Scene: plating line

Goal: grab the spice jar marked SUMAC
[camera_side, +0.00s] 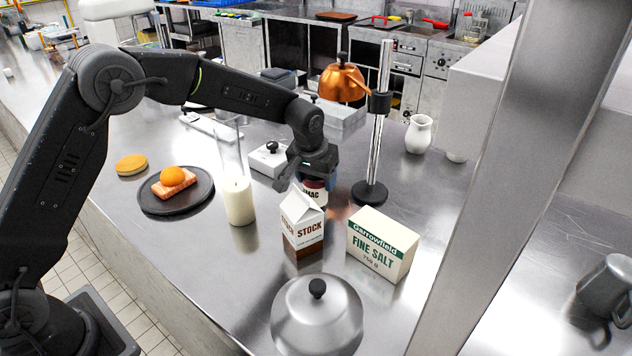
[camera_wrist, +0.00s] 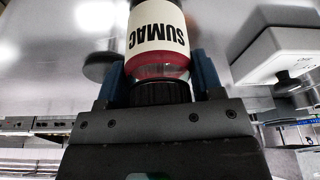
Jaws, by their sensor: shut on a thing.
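The spice jar (camera_wrist: 158,35) shows in the wrist view with a cream label reading SUMAC, upside down in that picture, dark red contents and a black lid. My gripper (camera_wrist: 157,85) has its two blue-lined fingers on either side of the jar at the lid end, shut on it. In the side view my gripper (camera_side: 312,176) points down over the jar (camera_side: 315,190), and part of the label, "MAC", shows. The STOCK carton in front hides the jar's lower part, so I cannot tell whether its base touches the counter.
The STOCK carton (camera_side: 302,228) stands close in front of the jar. A salt box (camera_side: 382,245), a metal stand (camera_side: 370,192), a white candle (camera_side: 239,203) and a domed lid (camera_side: 317,318) are around it. A dark plate (camera_side: 150,206) with food sits left.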

